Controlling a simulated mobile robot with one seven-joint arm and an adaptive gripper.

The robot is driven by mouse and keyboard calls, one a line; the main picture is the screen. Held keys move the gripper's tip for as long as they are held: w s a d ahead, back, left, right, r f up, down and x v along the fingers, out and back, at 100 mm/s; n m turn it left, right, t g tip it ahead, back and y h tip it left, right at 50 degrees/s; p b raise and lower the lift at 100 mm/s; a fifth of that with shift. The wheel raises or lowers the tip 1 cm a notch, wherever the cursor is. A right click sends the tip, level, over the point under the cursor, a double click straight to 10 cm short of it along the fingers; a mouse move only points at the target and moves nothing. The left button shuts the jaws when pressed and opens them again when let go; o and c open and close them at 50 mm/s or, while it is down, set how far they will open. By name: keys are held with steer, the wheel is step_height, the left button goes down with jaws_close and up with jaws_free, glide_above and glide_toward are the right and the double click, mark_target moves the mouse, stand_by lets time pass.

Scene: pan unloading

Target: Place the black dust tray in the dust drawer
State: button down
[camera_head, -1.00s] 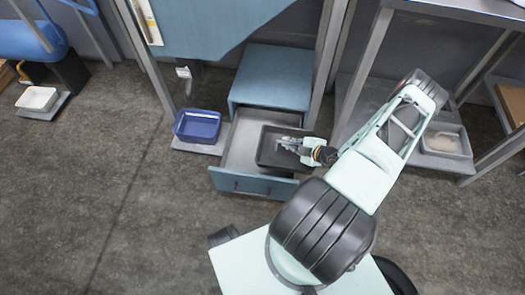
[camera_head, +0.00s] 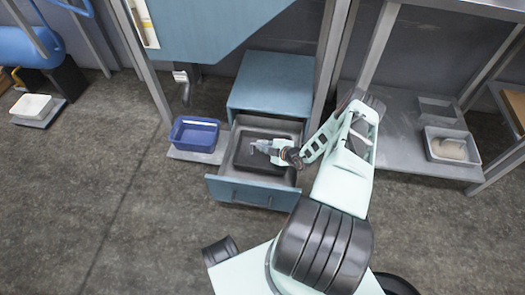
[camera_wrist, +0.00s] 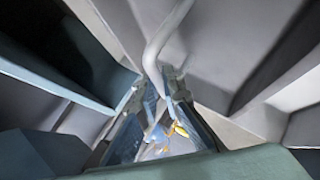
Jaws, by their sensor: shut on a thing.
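The black dust tray (camera_head: 242,158) lies within the outline of the open dust drawer (camera_head: 238,191), towards its back and middle. I cannot tell if its underside touches the drawer floor. The drawer is pulled out from a blue cabinet and has a blue front. My gripper (camera_head: 261,147) reaches in from the right and is shut on the tray at its right part. My gripper hides part of the tray.
A blue bin (camera_head: 194,134) stands on a low shelf left of the drawer. The blue cabinet top (camera_head: 272,80) is behind it. A table leg (camera_head: 329,70) rises close right of the cabinet. A grey tray (camera_head: 451,146) sits on the right shelf.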

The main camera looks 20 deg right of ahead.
step_height(320, 180, down, 3)
steer(key=shift+s+r+b, duration=0.1)
steer(key=shift+r+b, duration=0.05)
steer(key=shift+b, duration=0.2)
steer(key=shift+r, duration=0.1)
steer(key=c, duration=2.5)
jaws_free()
steer(key=shift+c, duration=0.2)
steer(key=o, duration=0.5)
steer(key=shift+c, duration=0.2)
